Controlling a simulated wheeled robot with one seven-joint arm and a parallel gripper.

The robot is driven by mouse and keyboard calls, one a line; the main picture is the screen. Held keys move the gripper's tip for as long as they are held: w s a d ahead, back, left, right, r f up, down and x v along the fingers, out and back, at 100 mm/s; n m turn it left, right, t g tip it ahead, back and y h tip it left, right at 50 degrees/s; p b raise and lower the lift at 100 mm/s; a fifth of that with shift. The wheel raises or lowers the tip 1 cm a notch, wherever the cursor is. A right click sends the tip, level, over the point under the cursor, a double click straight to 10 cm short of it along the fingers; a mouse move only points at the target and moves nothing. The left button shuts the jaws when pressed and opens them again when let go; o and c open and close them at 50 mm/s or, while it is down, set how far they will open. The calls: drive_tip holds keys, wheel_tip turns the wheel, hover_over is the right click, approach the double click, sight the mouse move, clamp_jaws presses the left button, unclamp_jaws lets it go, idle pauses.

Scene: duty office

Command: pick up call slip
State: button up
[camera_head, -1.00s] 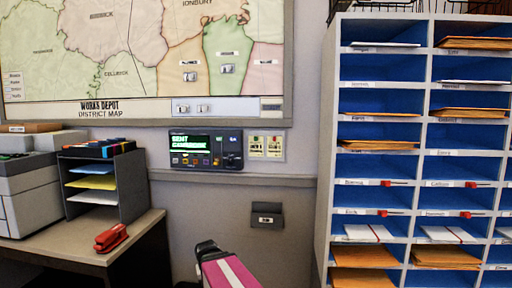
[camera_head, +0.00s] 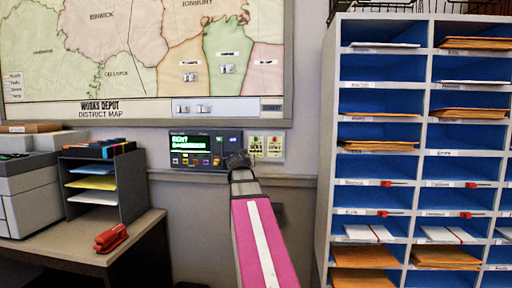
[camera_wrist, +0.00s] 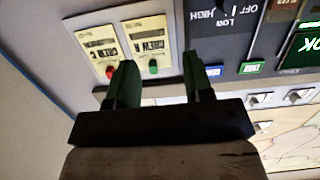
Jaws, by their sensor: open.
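No paper can be told for sure as the call slip. White papers with a red line (camera_head: 368,233) lie in a lower compartment of the pigeonhole rack at the right. My gripper (camera_wrist: 160,68) is open, with nothing seen between its two fingers. In the head view its dark end (camera_head: 238,160) is at the right edge of the wall console (camera_head: 205,150), which has a lit green display. In the wrist view, two cream panels (camera_wrist: 125,45), one with a red and one with a green button, show behind the fingers. Whether the fingers touch anything, I cannot tell.
The rack (camera_head: 327,150) stands right of my arm. A small dark wall box (camera_head: 280,212) is mostly hidden behind my arm. At left, a desk (camera_head: 135,236) bears a red stapler (camera_head: 111,238) and a paper sorter (camera_head: 131,185). A district map (camera_head: 130,60) hangs above.

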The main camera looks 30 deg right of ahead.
drive_tip(key=t, duration=0.1)
approach(255, 141)
drive_tip(key=a, duration=0.2)
drive_tip(key=shift+h, duration=0.4)
drive_tip(key=x, duration=0.5)
drive_tip(key=shift+s+d+f, duration=0.15)
drive_tip(key=shift+d, duration=0.2)
drive_tip(key=shift+d+x, duration=0.15)
drive_tip(key=shift+x, duration=1.2)
drive_tip(key=shift+d+x, duration=0.15)
drive_tip(key=shift+x, duration=1.2)
drive_tip(key=shift+s+f, duration=0.15)
drive_tip(key=shift+s, duration=0.1)
clamp_jaws()
